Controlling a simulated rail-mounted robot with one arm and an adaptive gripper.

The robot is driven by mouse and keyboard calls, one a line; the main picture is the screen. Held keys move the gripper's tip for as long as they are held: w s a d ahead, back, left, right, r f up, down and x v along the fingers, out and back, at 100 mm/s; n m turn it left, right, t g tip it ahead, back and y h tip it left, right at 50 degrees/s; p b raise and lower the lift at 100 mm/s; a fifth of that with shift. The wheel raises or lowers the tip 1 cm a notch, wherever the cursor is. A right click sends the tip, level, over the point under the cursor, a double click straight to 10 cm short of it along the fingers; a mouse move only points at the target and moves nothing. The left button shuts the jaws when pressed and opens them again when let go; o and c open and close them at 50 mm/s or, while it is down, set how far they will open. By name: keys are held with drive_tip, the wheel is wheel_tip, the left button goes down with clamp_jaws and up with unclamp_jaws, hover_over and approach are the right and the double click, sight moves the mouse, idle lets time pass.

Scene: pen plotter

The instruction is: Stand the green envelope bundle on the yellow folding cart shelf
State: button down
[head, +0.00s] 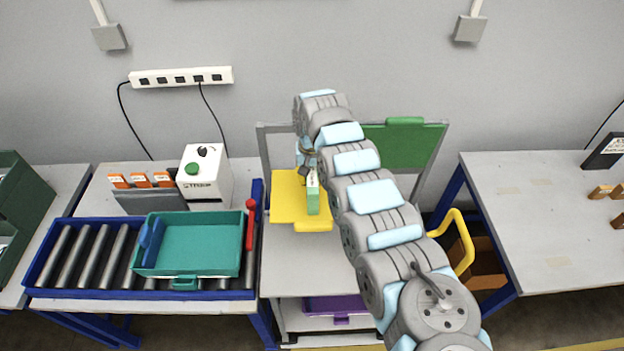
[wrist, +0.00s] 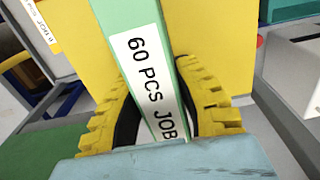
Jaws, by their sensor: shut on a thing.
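The green envelope bundle (head: 313,200) is upright in the head view, over the yellow folding cart shelf (head: 285,207). In the wrist view the bundle (wrist: 113,15) carries a white label reading "60 PCS JOB". My gripper (wrist: 160,112) has its yellow, dark-padded fingers shut on the bundle's two sides. In the head view my gripper (head: 309,167) is at the bundle's top, partly hidden by my arm. The yellow shelf also fills the background of the wrist view (wrist: 215,40). I cannot tell whether the bundle's lower end touches the shelf.
The grey cart (head: 300,265) has a green panel (head: 405,145) at its back right and a purple bin (head: 335,307) below. Left are a roller conveyor with a teal tray (head: 195,250) and a white machine (head: 205,178). A grey table (head: 540,215) stands right.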

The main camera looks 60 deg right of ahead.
drive_tip(key=c, duration=0.9)
unclamp_jaws()
drive_tip(key=shift+f, duration=0.1)
drive_tip(key=shift+r+b, duration=1.45)
drive_tip(key=shift+r, duration=4.7)
